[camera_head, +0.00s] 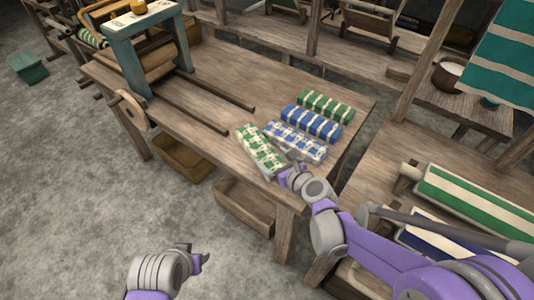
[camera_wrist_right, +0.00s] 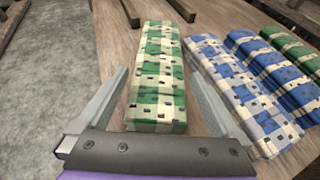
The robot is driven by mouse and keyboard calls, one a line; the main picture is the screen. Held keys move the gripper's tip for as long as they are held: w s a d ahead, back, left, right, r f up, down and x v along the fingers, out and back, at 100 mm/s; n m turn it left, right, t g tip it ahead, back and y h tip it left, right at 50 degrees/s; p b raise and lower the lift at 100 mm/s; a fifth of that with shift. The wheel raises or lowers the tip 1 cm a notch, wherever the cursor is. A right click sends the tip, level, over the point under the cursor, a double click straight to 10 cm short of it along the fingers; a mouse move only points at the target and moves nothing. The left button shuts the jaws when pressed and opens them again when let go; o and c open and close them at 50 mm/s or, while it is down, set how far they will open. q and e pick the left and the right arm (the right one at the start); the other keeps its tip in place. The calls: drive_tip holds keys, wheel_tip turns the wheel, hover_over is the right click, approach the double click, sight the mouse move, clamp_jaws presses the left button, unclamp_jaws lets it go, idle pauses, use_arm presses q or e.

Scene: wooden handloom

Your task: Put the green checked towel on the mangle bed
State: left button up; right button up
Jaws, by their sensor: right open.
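The green checked towel (camera_head: 262,150) lies folded on the wooden table, at the left end of a row of folded towels. It also shows in the right wrist view (camera_wrist_right: 160,75). My right gripper (camera_head: 274,163) is open at the towel's near end. In the right wrist view its two fingers (camera_wrist_right: 158,88) stand either side of the towel, with the towel's near part between them. The mangle (camera_head: 119,58), a blue-green frame with wooden rollers, stands at the table's far left, with two long dark rails (camera_head: 205,103) running from it. My left gripper (camera_head: 198,257) is low, off the table; its jaw opening is unclear.
A blue checked towel (camera_head: 294,142) lies close to the right of the green checked one. A blue striped towel (camera_head: 312,123) and a green striped towel (camera_head: 326,105) lie beyond. The tabletop between the rails and towels is clear. Wooden crates (camera_head: 246,207) sit below.

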drive_tip(key=p+v, duration=0.1)
drive_tip(key=v, duration=0.7)
drive_tip(key=shift+s+d+r, duration=0.1)
drive_tip(key=shift+s, duration=0.1)
